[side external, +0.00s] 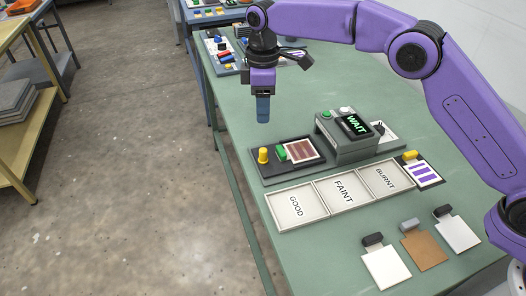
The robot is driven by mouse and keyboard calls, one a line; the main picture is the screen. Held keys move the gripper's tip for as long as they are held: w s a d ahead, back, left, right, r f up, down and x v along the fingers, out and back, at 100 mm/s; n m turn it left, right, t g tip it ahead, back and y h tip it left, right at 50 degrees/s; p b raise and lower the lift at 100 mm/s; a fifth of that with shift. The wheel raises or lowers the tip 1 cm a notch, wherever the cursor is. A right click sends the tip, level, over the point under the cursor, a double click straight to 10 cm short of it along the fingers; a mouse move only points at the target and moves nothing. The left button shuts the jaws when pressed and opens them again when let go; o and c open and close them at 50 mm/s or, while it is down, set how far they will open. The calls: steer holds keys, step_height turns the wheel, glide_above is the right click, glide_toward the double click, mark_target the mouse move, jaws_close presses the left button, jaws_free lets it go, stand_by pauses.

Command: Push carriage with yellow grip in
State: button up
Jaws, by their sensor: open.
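The carriage (285,172) is a dark flat tray on the green table, to the left of the press, outside its housing. A yellow upright grip (263,155) stands at its left end. A card with brown stripes (303,150) and a green clip (281,153) lies on the carriage. The press (345,148) is a grey-green box with a screen reading WAIT. My gripper (263,120) points down, open and empty, above and behind the yellow grip and apart from it. The gap between its fingers is hard to see from this side.
Three white trays marked GOOD (297,205), FAINT (343,188) and BURNT (385,178) lie in front of the press. A purple-striped card (424,174) with a yellow clip lies at right. Several clipped cards lie near the front edge. More cards and parts sit behind.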

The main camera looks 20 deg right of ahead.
mark_target(263, 150)
step_height(263, 150, down, 15)
steer(key=shift+f, duration=0.1)
stand_by(0.4)
jaws_close()
